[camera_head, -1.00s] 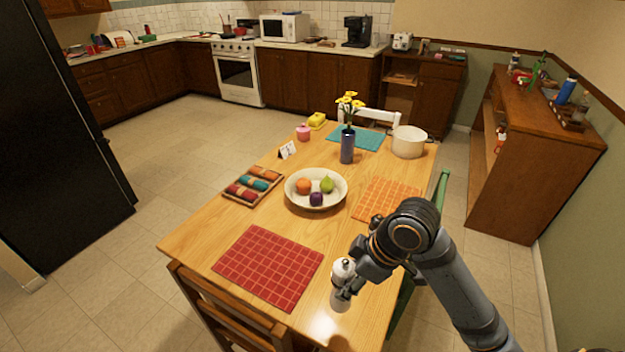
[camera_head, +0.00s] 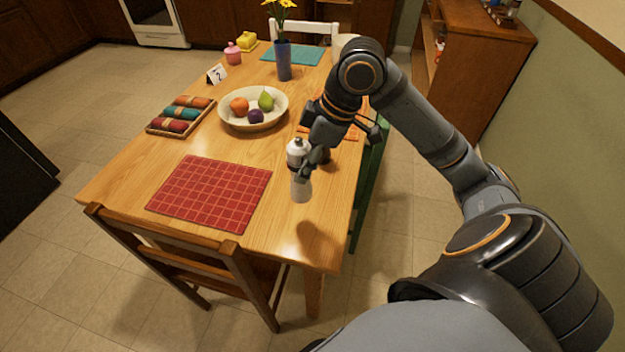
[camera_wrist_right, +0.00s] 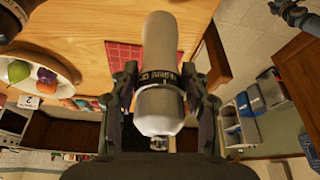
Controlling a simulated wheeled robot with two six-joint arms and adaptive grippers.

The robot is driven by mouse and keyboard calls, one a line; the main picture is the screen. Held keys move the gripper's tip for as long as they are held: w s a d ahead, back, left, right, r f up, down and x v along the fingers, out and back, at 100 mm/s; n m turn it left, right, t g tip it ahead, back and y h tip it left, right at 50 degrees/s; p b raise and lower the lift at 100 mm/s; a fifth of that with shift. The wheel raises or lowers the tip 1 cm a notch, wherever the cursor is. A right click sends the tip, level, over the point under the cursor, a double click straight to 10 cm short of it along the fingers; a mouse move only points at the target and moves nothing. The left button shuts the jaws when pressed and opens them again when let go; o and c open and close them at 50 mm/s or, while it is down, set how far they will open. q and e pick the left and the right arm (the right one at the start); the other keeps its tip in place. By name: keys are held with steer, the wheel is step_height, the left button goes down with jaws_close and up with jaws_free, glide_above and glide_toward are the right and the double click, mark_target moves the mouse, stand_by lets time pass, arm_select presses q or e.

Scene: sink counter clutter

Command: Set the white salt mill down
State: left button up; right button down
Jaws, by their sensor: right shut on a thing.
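The white salt mill (camera_head: 301,189) has a pale body, a dark band with lettering and a metal knob. My right gripper (camera_head: 304,167) is shut around its upper part and holds it upright over the table, right of the red placemat. I cannot tell surely if its base touches the wood. In the right wrist view the mill (camera_wrist_right: 160,50) appears upside down between both fingers of my right gripper (camera_wrist_right: 160,85). A dark grey part at that view's upper right corner looks like my left gripper (camera_wrist_right: 294,13); its fingers are unclear. The head view does not show it.
The wooden table (camera_head: 277,225) has bare wood around the mill. The red placemat (camera_head: 210,192) lies left, the fruit bowl (camera_head: 233,119) behind. An orange placemat (camera_head: 346,134) is partly hidden by my arm. A wooden chair (camera_head: 190,262) stands at the near edge.

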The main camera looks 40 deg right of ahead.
arm_select(q)
steer(key=shift+w+a+f+b, duration=0.4)
steer(key=shift+w+f+b, duration=0.15)
steer(key=shift+w, duration=0.15)
arm_select(e)
steer(key=w+d+f, duration=0.3)
steer(key=d+f, duration=0.1)
steer(key=f, duration=0.1)
steer(key=shift+w+f, duration=0.15)
arm_select(q)
steer(key=shift+s+f+b, duration=0.15)
steer(key=shift+f+b, duration=0.15)
steer(key=shift+f, duration=0.05)
arm_select(e)
steer(key=f, duration=0.4)
steer(key=shift+w+d, duration=0.2)
steer(key=shift+d, duration=0.05)
steer(key=c, duration=0.6)
jaws_free()
steer(key=shift+c, duration=0.2)
